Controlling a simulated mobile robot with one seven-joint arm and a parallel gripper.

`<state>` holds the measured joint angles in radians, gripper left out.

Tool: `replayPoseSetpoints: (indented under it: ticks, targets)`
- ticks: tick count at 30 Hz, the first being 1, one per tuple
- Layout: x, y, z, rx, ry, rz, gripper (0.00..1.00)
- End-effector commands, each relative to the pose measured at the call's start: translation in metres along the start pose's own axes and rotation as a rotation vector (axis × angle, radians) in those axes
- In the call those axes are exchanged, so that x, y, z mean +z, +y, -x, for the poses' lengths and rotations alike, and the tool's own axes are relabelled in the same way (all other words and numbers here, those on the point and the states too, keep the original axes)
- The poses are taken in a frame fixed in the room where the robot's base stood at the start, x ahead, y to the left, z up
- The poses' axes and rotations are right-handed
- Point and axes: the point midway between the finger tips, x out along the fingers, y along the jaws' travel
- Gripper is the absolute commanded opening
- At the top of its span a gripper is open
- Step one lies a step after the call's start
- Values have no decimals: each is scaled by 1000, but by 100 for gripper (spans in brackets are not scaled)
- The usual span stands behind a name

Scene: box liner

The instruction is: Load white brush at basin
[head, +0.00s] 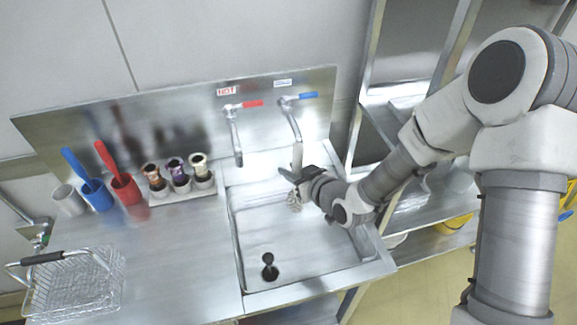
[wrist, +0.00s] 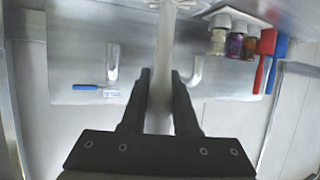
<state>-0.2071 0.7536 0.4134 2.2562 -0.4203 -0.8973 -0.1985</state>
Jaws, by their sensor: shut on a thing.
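My gripper (head: 291,175) is over the back right part of the steel basin (head: 262,230). It is shut on the white brush (head: 297,154), whose pale handle points up. A pale, bristly end shows below the fingers, above the basin floor. In the wrist view the white brush (wrist: 163,60) runs between the two black fingers of my gripper (wrist: 161,78). My gripper hides part of the brush in the head view.
The hot tap (head: 235,135) and cold tap (head: 291,118) stand behind the basin, close to the brush. Left are a white cup (head: 69,200), blue cup (head: 98,196), red cup (head: 126,190), several small bottles and a wire basket (head: 72,285). A drain plug (head: 269,270) sits in the basin.

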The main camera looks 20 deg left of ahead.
Motion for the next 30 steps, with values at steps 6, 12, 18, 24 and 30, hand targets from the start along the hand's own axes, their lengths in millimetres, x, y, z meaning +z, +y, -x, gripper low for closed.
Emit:
replayPoseSetpoints:
  ticks: [6,12,18,24,30]
  targets:
    - [11,0,-5,0,0,0,0]
    - [29,0,-12,0,0,-1,0]
    - [48,0,-20,0,0,0,0]
    - [66,0,-28,1,1,1,0]
    - [83,0,-34,1,0,0,0]
